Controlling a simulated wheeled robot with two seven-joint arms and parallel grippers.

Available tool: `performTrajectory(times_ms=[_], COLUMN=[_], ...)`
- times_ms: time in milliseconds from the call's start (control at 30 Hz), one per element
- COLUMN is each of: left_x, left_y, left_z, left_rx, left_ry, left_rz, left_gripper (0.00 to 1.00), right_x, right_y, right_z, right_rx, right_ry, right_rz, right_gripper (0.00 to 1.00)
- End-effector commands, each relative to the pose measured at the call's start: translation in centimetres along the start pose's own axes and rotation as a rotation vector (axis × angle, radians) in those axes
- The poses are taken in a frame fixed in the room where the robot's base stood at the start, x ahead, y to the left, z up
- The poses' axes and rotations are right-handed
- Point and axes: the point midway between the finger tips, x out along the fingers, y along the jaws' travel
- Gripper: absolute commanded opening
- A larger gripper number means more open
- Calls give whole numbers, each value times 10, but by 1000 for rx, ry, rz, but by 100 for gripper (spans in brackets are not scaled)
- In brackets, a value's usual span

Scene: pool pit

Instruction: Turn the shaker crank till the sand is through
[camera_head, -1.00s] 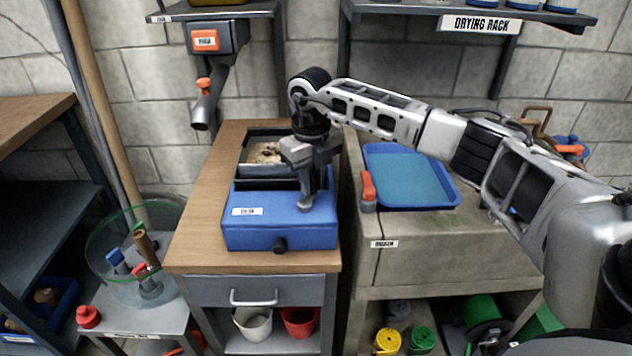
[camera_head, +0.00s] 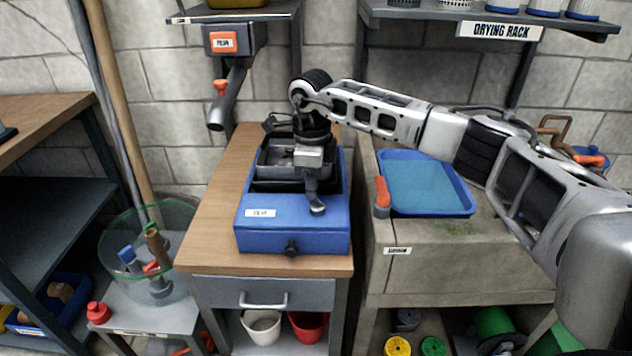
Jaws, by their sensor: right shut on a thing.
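Little of the tray's inside shows past my arm, and I cannot make out clear sand there. My right gripper (camera_head: 314,195) points down over the right side of the shaker and is shut on the crank, which is mostly hidden by the jaws and wrist. My left gripper is not in view.
A blue tray (camera_head: 428,185) and an orange-handled tool (camera_head: 382,194) are on the stone counter at right. A wall dispenser (camera_head: 224,75) hangs behind. A glass bowl (camera_head: 150,265) of tools stands lower left. Shelves (camera_head: 490,25) overhang the back.

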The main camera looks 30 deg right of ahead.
Motion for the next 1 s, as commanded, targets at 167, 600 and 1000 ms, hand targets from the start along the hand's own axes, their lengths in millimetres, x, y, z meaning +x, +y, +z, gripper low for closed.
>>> performTrajectory(times_ms=[167,600,1000], left_x=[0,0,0], left_y=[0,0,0], left_z=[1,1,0], left_rx=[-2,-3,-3], left_ry=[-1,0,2], left_rz=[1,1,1], left_gripper=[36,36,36], right_x=[-1,-1,-1], right_y=[0,2,2], right_z=[3,5,4], right_rx=[-86,-156,-155], right_ry=[-3,-4,-4], right_rz=[-3,-3,-2], right_gripper=[0,0,43])
